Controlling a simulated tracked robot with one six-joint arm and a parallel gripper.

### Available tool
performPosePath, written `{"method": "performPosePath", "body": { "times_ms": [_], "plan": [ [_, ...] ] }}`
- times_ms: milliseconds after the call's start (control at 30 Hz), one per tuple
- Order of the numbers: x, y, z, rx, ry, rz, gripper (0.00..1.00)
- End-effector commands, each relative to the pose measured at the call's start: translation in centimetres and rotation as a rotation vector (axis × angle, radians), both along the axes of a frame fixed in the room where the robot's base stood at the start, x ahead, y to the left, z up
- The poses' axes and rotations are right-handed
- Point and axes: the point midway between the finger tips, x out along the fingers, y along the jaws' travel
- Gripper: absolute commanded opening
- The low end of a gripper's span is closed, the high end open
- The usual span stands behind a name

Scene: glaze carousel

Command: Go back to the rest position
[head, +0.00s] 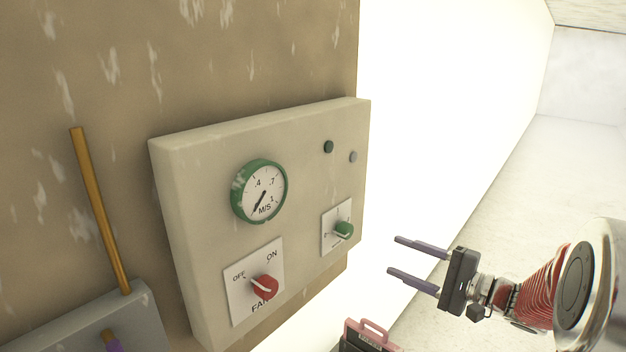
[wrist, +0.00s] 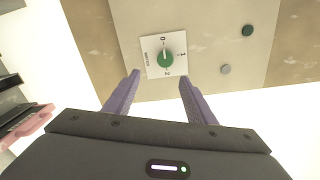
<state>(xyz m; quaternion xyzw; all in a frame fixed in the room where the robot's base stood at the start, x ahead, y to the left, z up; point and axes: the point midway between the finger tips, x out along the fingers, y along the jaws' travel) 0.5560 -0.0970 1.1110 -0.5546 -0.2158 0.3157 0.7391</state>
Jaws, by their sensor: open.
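My gripper (head: 393,256) is open and empty, at the right of the head view, with its two purple fingers pointing left toward the control panel (head: 205,190). In the wrist view the fingers (wrist: 158,85) stand apart, with the small green knob (wrist: 166,57) beyond and between them. A gap seems to lie between fingertips and knob. The green knob also shows in the head view (head: 344,230) on its white plate. The wrist view shows plate marks 0, 1 and 2, with the knob's light line toward 0.
The panel also bears a green-rimmed gauge (head: 259,191), a red OFF/ON fan knob (head: 265,287) and two small round lamps or buttons (head: 328,147). A yellow rod (head: 101,211) rises from a grey box (head: 92,322) at left. A red-handled case (head: 367,338) is below my gripper.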

Motion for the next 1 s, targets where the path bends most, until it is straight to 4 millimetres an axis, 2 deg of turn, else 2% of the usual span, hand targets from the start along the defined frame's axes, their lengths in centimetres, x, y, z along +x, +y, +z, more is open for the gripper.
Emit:
{"method": "performPosePath", "body": {
  "times_ms": [167, 300, 400, 700, 1000],
  "plan": [
    [-2.1, 1.3, -4.6, -0.054, 0.180, 0.060, 0.50],
    [-5.3, 2.8, -7.7, -0.155, 0.322, 0.128, 0.50],
    [-7.8, 4.0, -9.2, -0.248, 0.401, 0.180, 0.50],
    [-15.0, 6.3, -11.7, -0.603, 0.548, 0.320, 0.50],
    [-20.0, 6.2, -11.8, -0.971, 0.559, 0.398, 0.50]
  ]
}}
